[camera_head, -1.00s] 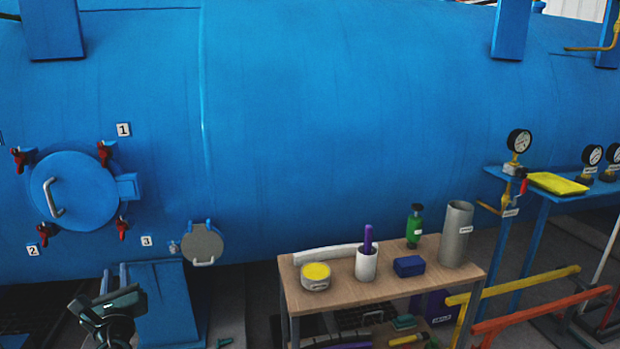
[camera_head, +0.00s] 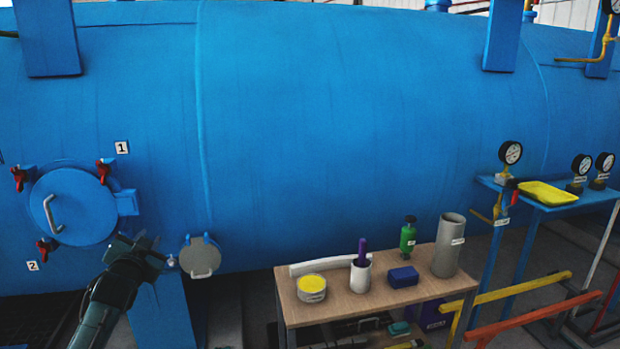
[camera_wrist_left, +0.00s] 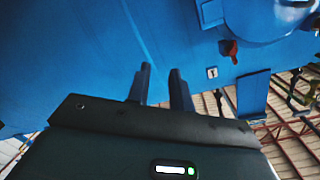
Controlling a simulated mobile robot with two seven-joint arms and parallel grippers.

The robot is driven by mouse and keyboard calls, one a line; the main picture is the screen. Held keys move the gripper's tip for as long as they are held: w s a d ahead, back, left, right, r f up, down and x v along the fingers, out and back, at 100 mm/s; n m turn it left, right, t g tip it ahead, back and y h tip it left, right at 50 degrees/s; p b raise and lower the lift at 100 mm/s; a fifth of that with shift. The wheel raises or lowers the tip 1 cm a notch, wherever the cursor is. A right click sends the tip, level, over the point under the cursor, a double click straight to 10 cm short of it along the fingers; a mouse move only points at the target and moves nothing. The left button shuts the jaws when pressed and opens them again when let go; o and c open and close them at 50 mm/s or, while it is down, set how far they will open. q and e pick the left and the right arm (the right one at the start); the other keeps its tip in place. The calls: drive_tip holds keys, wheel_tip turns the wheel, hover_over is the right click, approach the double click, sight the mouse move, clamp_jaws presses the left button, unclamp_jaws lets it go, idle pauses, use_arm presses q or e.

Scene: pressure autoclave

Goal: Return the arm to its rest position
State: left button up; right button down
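My left gripper (camera_head: 143,241) is raised in front of the blue tank, between the round door and the small round hatch. In the left wrist view its two dark fingers (camera_wrist_left: 161,83) stand apart with nothing between them. It covers the door's lower right clamp and the label 3 in the head view. The round blue door (camera_head: 75,207) has a grey handle and red clamps; it looks closed. The small grey hatch (camera_head: 200,258) is just right of the gripper; I cannot tell whether they touch. My right gripper is not in view.
Yellow (camera_head: 520,293) and orange rails stand at the right.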

use_arm(q)
drive_tip(key=s+d+f+g+h, duration=0.2)
drive_tip(key=s+d+f, duration=0.55)
drive_tip(key=f, duration=0.25)
drive_tip(key=s+d+f+g+h, duration=0.1)
drive_tip(key=s+d+f+h, duration=0.1)
drive_tip(key=s+d+f, duration=0.55)
drive_tip(key=s+d+f+g, duration=0.1)
drive_tip(key=s+d+f, duration=0.1)
drive_tip(key=s, duration=0.6)
drive_tip(key=s+d+f+n+g+h, duration=0.1)
drive_tip(key=s+d+f, duration=0.2)
drive_tip(key=s, duration=0.5)
drive_tip(key=s+d+f+g+h, duration=0.1)
drive_tip(key=s+d+f, duration=0.1)
drive_tip(key=s, duration=0.6)
drive_tip(key=shift+s+d+f+n, duration=0.25)
drive_tip(key=shift+d+f+n, duration=0.15)
drive_tip(key=shift+f, duration=0.5)
drive_tip(key=shift+a, duration=0.15)
